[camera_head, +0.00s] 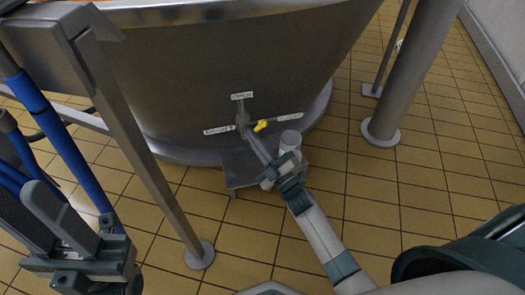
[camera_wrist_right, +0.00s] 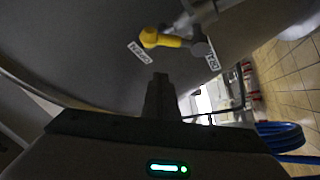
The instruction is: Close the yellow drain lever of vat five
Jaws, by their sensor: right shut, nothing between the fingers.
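In the right wrist view, the lever (camera_wrist_right: 165,40) lies beyond the shut fingertips (camera_wrist_right: 160,78), with a visible gap in the picture; contact is not seen. My left gripper (camera_head: 45,215) is at the left edge, far from the lever, its two fingers apart.
Labels stand around the valve: one above (camera_head: 242,96) and the drain label (camera_head: 218,129) at left. A steel step (camera_head: 240,175) juts out below. A steel post (camera_head: 135,135) stands at left and a thick grey column (camera_head: 410,70) at right. Tiled floor is clear at right.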

